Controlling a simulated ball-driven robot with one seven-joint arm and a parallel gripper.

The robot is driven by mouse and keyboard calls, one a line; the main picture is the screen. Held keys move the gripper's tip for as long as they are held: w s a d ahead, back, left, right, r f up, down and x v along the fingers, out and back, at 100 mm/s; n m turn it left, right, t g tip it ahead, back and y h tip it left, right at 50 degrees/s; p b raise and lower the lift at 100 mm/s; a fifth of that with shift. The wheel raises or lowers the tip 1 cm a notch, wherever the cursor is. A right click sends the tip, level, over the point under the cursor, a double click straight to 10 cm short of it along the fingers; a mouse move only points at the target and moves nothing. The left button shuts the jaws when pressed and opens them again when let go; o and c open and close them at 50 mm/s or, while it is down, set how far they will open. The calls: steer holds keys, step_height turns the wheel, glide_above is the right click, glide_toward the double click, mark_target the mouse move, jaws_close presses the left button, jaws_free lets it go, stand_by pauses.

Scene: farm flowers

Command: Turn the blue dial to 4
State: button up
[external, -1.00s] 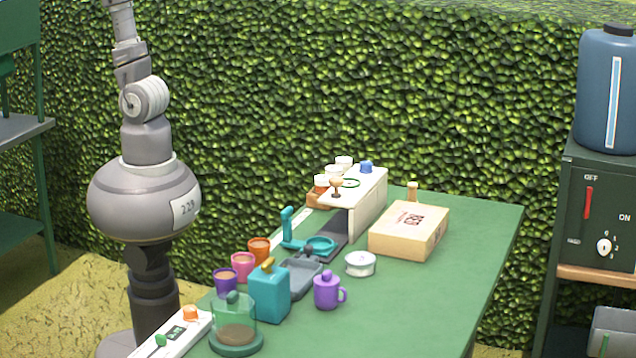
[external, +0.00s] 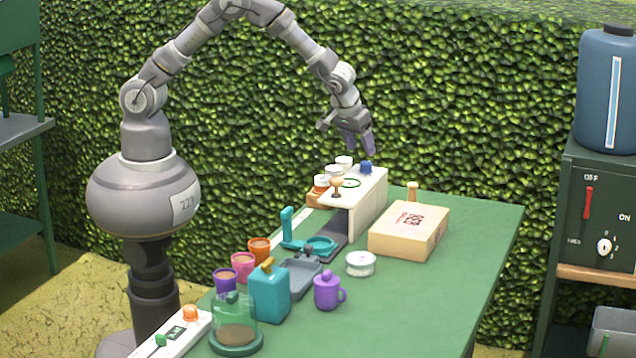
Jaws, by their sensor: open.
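The blue dial (external: 366,167) is a small blue knob on top of the white box-shaped machine (external: 368,205) at the back of the green table. Its number marks are too small to read. My gripper (external: 370,152) points down just above the blue dial, with purple-grey fingers. It is open and appears to hold nothing. Whether the fingertips touch the dial or stay slightly above it is hard to tell.
White-lidded jars (external: 344,162) and a round wooden knob (external: 337,182) stand close left of the dial. A wooden box (external: 408,230), a white tin (external: 360,263), a purple mug (external: 327,291) and a teal canister (external: 269,293) stand nearer. The table's right side is clear.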

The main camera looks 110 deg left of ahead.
mark_target(366, 162)
steer(key=b+x, duration=0.1)
steer(key=x, duration=0.4)
steer(key=shift+w+a+f, duration=0.1)
steer(key=shift+a+f, duration=0.05)
steer(key=shift+f, duration=0.1)
steer(key=shift+c, duration=0.4)
steer(key=c, duration=0.9)
